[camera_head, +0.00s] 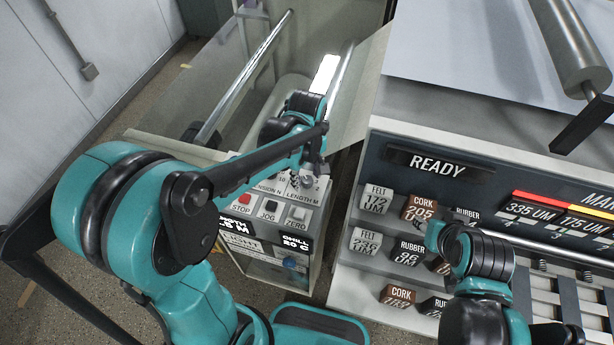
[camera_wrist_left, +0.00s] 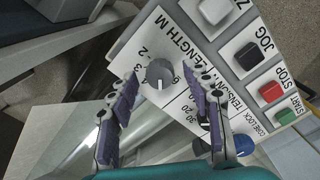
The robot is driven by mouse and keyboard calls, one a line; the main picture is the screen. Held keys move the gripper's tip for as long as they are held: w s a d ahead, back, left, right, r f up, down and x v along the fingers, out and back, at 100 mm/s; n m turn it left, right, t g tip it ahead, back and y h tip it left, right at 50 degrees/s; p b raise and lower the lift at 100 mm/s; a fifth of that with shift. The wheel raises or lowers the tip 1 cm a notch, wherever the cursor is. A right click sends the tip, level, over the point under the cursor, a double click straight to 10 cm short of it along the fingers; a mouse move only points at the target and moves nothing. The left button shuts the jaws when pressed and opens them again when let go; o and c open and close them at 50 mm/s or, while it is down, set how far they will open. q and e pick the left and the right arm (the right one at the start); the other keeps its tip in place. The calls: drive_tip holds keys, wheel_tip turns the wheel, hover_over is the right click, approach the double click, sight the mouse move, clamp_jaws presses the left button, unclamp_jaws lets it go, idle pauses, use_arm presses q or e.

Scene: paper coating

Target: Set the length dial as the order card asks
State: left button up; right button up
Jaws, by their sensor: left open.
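The length dial (camera_wrist_left: 159,73) is a small grey round knob on a white panel marked LENGTH M, in the left wrist view. My left gripper (camera_wrist_left: 160,80) is open, with one finger on each side of the dial; I cannot tell whether they touch it. In the head view my left gripper (camera_head: 312,172) is over the top right of the control panel (camera_head: 262,200) and partly covers the dial area. My right gripper (camera_head: 440,236) is by the labelled blocks.
STOP, JOG (camera_head: 269,207) and ZERO buttons sit below the dials. A tension dial is beside the length dial. At right is a rack with FELT, CORK (camera_head: 420,207) and RUBBER blocks under a READY display (camera_head: 438,164). Metal rollers (camera_head: 245,75) stand behind the panel.

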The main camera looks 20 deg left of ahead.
use_arm(q)
clamp_jaws()
drive_tip(key=shift+m, duration=0.3)
drive_tip(key=m, duration=0.3)
drive_tip(key=shift+m, duration=0.3)
drive_tip(key=m, duration=0.9)
drive_tip(key=shift+m, duration=2.2)
